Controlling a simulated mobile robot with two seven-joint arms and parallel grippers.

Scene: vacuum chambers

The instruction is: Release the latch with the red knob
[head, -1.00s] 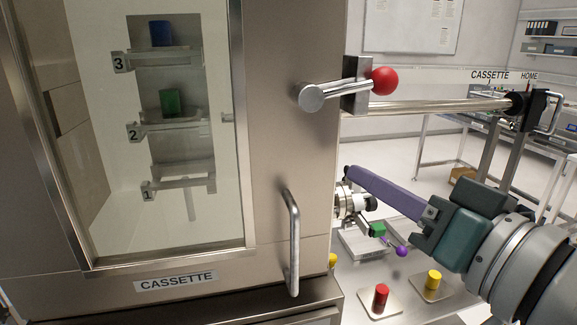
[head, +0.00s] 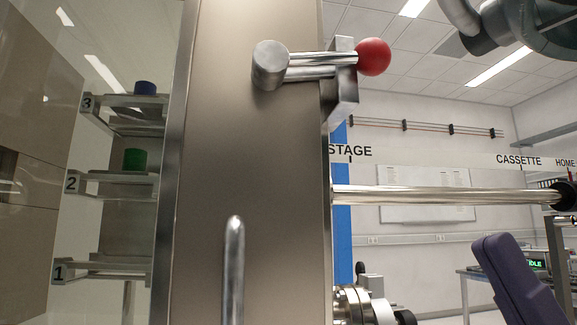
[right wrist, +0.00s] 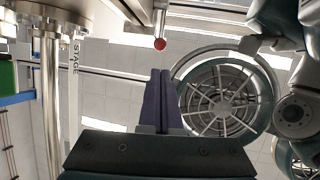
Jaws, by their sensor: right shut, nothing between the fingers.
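The red knob (head: 373,57) is the ball at the end of a steel latch lever (head: 305,68). The lever runs nearly level from a round pivot (head: 268,65) on the cassette door (head: 250,150) to a bracket (head: 343,92) at the door's right edge. My right gripper (head: 490,240) has long purple fingers, pointing up, below and to the right of the knob, apart from it. In the right wrist view its fingers (right wrist: 160,74) are together and empty, and a red ball (right wrist: 160,44), seemingly the knob, shows beyond their tips. My left gripper is out of view.
A steel rail (head: 445,195) runs right from behind the door, below the knob. A vertical door handle (head: 234,270) stands below the lever. Space right of the knob looks open.

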